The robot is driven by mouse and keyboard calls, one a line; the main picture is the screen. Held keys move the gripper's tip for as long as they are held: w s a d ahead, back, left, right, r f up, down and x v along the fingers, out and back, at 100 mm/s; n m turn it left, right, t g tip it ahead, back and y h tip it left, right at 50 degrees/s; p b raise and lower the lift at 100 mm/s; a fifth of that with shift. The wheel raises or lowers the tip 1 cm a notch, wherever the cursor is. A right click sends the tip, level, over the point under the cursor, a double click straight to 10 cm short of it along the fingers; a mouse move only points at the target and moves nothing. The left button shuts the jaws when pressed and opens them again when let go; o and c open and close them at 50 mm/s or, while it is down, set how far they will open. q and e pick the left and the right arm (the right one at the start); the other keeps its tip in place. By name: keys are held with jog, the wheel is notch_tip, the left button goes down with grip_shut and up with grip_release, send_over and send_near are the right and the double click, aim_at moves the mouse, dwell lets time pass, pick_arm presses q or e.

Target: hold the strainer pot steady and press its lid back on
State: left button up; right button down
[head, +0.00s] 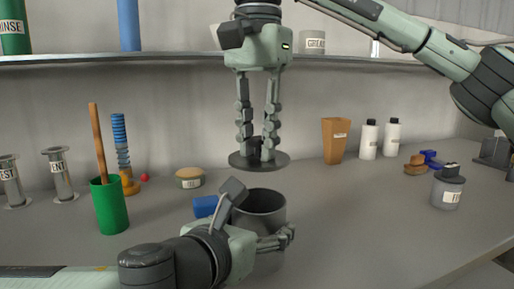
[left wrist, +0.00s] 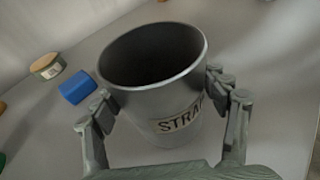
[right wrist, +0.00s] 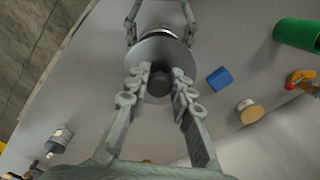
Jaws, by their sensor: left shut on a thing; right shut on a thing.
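The strainer pot (head: 262,203) is a grey open cylinder standing upright on the bench. In the left wrist view the strainer pot (left wrist: 152,62) shows its open mouth and a label reading "STRA". My left gripper (head: 285,238) is shut on the pot, one finger on each side of its wall. The lid (head: 278,164) is a dark flat disc with a knob. My right gripper (head: 256,146) is shut on the knob and holds the lid level above the pot, clear of the rim. In the right wrist view the lid (right wrist: 160,52) hides most of the pot.
A blue block (head: 205,206) lies close behind the pot on the left. A green cup (head: 108,206) with a wooden stick stands further left. A labelled jar (head: 447,188) stands at the right. A shelf (head: 150,60) runs along the wall.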

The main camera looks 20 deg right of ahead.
jog(key=shift+r+n, duration=0.15)
jog(key=shift+n, duration=0.55)
jog(key=shift+f, duration=3.1)
jog(key=shift+f, duration=0.2)
jog(key=c, duration=0.8)
grip_release()
jog(key=shift+o, duration=0.2)
jog(key=shift+r, duration=3.55)
